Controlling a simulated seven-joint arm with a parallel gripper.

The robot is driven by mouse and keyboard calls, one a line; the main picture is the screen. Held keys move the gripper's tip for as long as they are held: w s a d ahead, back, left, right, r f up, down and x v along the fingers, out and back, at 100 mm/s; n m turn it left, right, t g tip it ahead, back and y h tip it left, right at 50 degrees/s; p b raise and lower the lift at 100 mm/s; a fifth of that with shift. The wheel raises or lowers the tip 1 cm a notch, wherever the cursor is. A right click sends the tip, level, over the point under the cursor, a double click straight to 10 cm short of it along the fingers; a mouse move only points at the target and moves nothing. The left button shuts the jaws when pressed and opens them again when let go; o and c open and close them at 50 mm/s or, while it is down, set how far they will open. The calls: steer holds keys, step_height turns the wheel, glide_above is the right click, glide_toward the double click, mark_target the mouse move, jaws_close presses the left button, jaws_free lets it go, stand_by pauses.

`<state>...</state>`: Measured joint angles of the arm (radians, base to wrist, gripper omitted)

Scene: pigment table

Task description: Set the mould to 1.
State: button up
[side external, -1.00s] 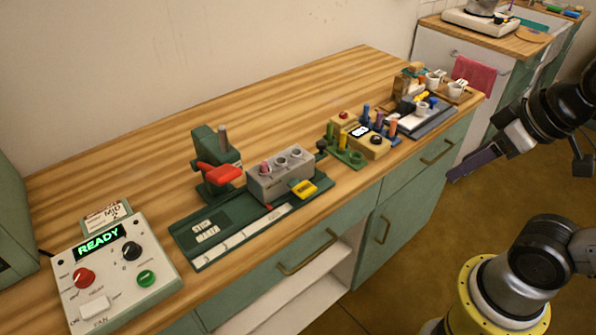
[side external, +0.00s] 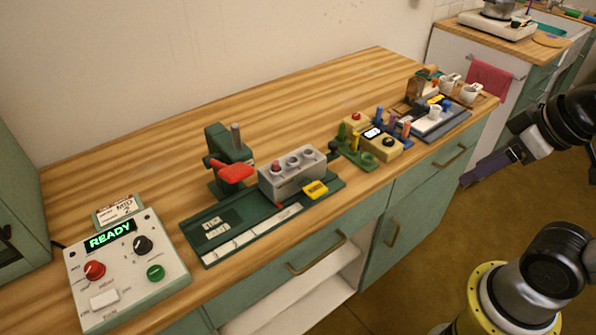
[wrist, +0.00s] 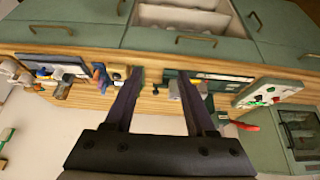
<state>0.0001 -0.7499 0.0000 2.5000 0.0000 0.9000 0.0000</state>
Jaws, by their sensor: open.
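The grey mould block (side external: 292,178) with several round holes in its top sits on the right part of a dark green slide base (side external: 219,218). A red-topped piece stands in its leftmost hole. A yellow tab (side external: 315,189) is at the mould's front right. A white strip (side external: 240,242) with marks runs along the base's front; its marks are too small to read. My gripper (side external: 487,168) is off to the right, in front of the bench and apart from the mould. In the wrist view its two fingers (wrist: 158,80) are spread with nothing between them.
A green press (side external: 228,150) with a red lever stands behind the mould. A control panel (side external: 128,272) reading READY is at left, under a card reading MID 2. A knob box (side external: 378,142) and coloured pegs stand to the right. The bench's back is clear.

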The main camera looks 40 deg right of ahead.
steer(key=shift+o, duration=0.6)
steer(key=w+r+n, duration=0.4)
steer(key=w+r, duration=0.1)
steer(key=r, duration=0.3)
steer(key=w+r+n+g, duration=0.2)
steer(key=w+r+n, duration=0.2)
steer(key=w, duration=0.8)
steer(key=n+g, duration=0.1)
steer(key=g, duration=0.3)
glide_above(334, 143)
step_height(334, 143, down, 12)
step_height(334, 143, down, 14)
steer(key=shift+f, duration=0.2)
